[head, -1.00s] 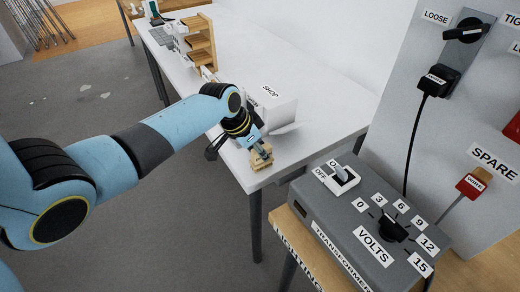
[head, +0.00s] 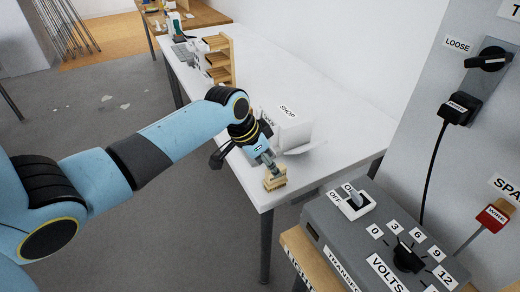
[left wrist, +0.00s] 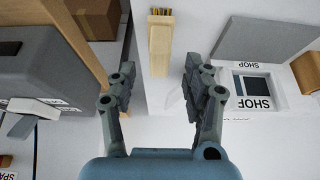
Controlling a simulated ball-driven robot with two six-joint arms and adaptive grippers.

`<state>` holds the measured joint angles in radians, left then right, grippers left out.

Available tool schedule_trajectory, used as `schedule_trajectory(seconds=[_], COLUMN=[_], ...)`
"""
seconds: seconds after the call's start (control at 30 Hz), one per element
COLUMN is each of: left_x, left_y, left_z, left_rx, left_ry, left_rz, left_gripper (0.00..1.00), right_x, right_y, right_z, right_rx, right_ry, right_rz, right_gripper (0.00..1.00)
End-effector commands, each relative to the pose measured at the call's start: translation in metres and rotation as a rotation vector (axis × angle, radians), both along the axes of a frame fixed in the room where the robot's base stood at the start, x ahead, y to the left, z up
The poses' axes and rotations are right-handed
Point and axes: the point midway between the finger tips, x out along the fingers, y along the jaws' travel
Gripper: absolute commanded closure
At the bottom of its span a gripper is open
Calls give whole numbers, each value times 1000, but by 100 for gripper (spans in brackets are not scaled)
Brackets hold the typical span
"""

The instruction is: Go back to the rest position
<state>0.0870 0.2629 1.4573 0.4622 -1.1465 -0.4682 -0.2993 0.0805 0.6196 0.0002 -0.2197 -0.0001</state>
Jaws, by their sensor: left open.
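My left gripper (head: 269,160) is over the near corner of the white table, with its arm coming in from the left. In the left wrist view its two fingers (left wrist: 157,88) stand wide apart with nothing gripped between them. A small wooden brush-like block (head: 275,181) with bristles is at the table corner, just by the fingertips. In the left wrist view this block (left wrist: 160,45) lies ahead of the gap between the fingers. I cannot tell whether a finger touches it. My right gripper is not in view.
A white box labelled SHOP (head: 288,128) stands close beside the gripper on the white table (head: 305,80). A grey transformer (head: 355,240) with a switch and dial is at the lower right. A wooden rack (head: 220,62) stands farther back. Grey floor at left is open.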

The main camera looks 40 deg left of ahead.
Motion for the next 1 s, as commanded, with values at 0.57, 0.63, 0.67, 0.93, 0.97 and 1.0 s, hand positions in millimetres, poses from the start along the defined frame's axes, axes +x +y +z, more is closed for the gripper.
schedule_trajectory(seconds=[0.57,0.63,0.67,0.93,0.97,1.0], left_x=[-30,-30,-30,-78,-89,-104], left_y=[13,13,13,0,0,1], left_z=[69,69,68,-33,-55,-86], left_rx=[1,0,0,-37,-38,-36], left_ry=[-1,0,1,137,166,202], left_rz=[0,-1,0,32,46,70], left_gripper=[50,50,50,50,50,50], right_x=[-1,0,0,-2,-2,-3], right_y=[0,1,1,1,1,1], right_z=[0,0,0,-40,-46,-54], right_rx=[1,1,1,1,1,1], right_ry=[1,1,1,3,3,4], right_rz=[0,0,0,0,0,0], right_gripper=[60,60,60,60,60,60])
